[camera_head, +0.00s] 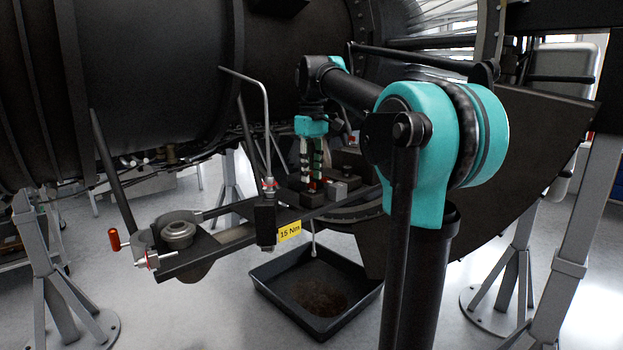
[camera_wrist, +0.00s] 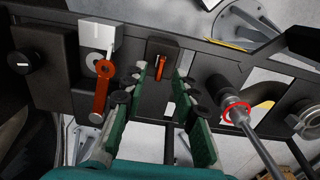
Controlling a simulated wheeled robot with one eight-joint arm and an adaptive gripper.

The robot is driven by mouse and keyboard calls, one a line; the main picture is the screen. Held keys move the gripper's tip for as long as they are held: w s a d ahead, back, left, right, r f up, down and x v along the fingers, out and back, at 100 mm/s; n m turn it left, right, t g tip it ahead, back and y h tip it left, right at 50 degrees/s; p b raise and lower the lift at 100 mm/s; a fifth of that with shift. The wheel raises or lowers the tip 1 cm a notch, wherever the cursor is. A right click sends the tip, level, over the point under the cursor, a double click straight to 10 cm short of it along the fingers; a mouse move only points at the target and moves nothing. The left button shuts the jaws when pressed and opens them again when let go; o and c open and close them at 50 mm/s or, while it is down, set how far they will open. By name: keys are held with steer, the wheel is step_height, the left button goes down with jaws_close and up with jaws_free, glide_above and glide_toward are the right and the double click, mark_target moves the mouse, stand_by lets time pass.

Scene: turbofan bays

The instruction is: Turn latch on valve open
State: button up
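My gripper (camera_wrist: 162,79) points down with its two green fingers apart. A small red latch (camera_wrist: 161,66) on a black block (camera_wrist: 153,49) shows between the fingertips in the wrist view. I cannot tell whether a finger touches it. Left of the fingers, a longer red lever (camera_wrist: 101,98) with a ring end sits by a pale metal block (camera_wrist: 97,35). In the head view my gripper (camera_head: 311,178) is over the black fittings at mid-picture, partly hiding the red latch (camera_head: 312,187). The pale block (camera_head: 338,188) is just right of it.
A bent metal pipe (camera_head: 266,120) with a red ring rises left of my gripper; it shows at right in the wrist view (camera_wrist: 258,140). A yellow "15 Nm" tag (camera_head: 289,231) hangs on the rail. A black tray (camera_head: 275,297) lies below. The dark engine casing (camera_head: 290,70) stands behind.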

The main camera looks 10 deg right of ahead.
mark_target(311, 187)
steer(key=shift+f, duration=1.05)
jaws_close()
